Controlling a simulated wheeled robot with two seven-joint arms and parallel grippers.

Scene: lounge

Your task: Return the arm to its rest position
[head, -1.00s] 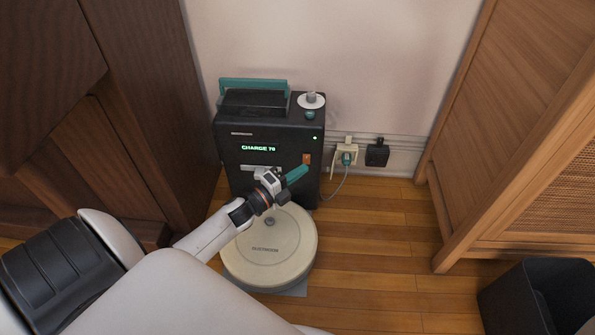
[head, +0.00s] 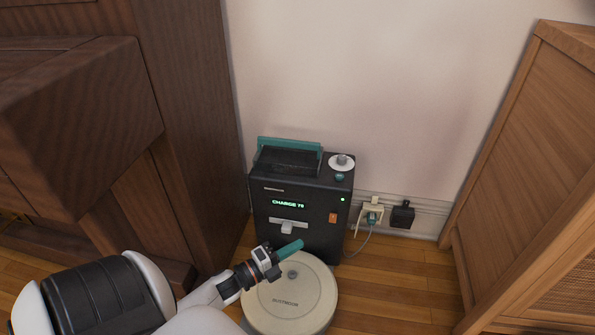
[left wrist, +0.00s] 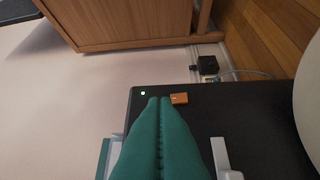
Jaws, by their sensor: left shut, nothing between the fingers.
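My left gripper (head: 290,248) has teal fingers that are shut with nothing between them. In the head view it is in front of the lower part of a black dock (head: 299,205) and above a round cream robot vacuum (head: 290,300). The dock's display reads "CHARGE 78" or similar, and a green light is lit. In the left wrist view the closed fingers (left wrist: 158,110) point along the dock's dark front towards an orange switch (left wrist: 179,99); contact is not visible. The orange switch also shows in the head view (head: 333,218), clear of the fingers. My right gripper is not in view.
A dark wooden cabinet (head: 190,120) stands close on the left, and a lighter wooden cabinet (head: 530,170) stands on the right. A wall outlet (head: 371,216) with a cable and a black plug (head: 402,215) are right of the dock. Wooden floor (head: 400,280) lies open between.

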